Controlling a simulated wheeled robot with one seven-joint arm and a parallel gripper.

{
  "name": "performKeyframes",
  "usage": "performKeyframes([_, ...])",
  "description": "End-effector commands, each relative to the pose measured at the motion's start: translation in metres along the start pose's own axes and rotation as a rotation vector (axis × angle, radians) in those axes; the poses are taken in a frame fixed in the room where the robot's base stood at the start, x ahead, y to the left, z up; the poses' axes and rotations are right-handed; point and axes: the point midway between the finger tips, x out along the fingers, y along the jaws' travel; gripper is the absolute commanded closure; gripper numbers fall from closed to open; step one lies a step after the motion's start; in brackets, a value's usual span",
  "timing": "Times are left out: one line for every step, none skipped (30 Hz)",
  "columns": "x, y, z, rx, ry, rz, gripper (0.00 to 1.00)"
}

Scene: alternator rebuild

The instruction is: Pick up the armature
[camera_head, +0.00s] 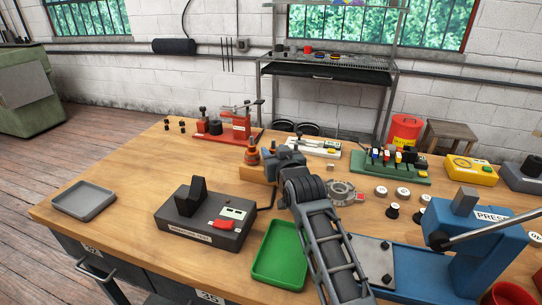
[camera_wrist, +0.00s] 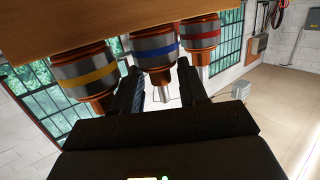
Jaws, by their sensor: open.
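Three copper-and-steel armatures stand in a row by a wooden block (camera_head: 258,173) at the table's middle. The wrist view, which looks upside down, shows one with a yellow band (camera_wrist: 84,73), one with a blue band (camera_wrist: 156,50) and one with a red band (camera_wrist: 199,36). My gripper (camera_wrist: 158,78) is open. Its fingers lie on either side of the blue-banded armature's lower part in that picture; I cannot tell whether they touch it. In the head view, my gripper (camera_head: 284,158) is right of the block and hides part of the row.
A black tester (camera_head: 205,222) and a green tray (camera_head: 279,258) lie nearer me. A grey tray (camera_head: 84,201) is at the left. A red fixture (camera_head: 236,128) stands behind the armatures, a blue press (camera_head: 480,240) at the right. The table's left middle is clear.

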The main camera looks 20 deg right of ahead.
Motion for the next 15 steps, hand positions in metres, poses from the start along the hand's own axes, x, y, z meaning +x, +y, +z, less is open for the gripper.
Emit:
performKeyframes([-0.0001,-0.0001,0.0001,0.000,0.000,0.000,0.57])
performKeyframes([-0.0001,-0.0001,0.0000,0.000,0.000,0.000,0.57])
performKeyframes([-0.0001,-0.0001,-0.0001,0.000,0.000,0.000,0.57])
performKeyframes([-0.0001,-0.0001,-0.0001,0.000,0.000,0.000,0.57])
performKeyframes([-0.0001,0.0000,-0.0002,0.000,0.000,0.000,0.58])
performKeyframes([-0.0001,-0.0001,-0.0002,0.000,0.000,0.000,0.62])
performKeyframes([-0.0001,-0.0001,-0.0002,0.000,0.000,0.000,0.65])
performKeyframes([-0.0001,-0.0001,-0.0002,0.000,0.000,0.000,0.68])
performKeyframes([-0.0001,-0.0001,-0.0001,0.000,0.000,0.000,0.72])
performKeyframes([-0.0001,-0.0001,-0.0001,0.000,0.000,0.000,0.75])
performKeyframes([-0.0001,-0.0001,0.0000,0.000,0.000,0.000,0.78])
performKeyframes([-0.0001,-0.0001,0.0003,0.000,-0.001,0.000,0.81])
performKeyframes([-0.0001,-0.0001,0.0004,0.000,-0.001,0.000,0.84])
performKeyframes([-0.0001,-0.0001,0.0007,-0.001,-0.001,0.000,0.87])
performKeyframes([-0.0001,-0.0001,0.0011,-0.001,-0.002,0.000,0.91])
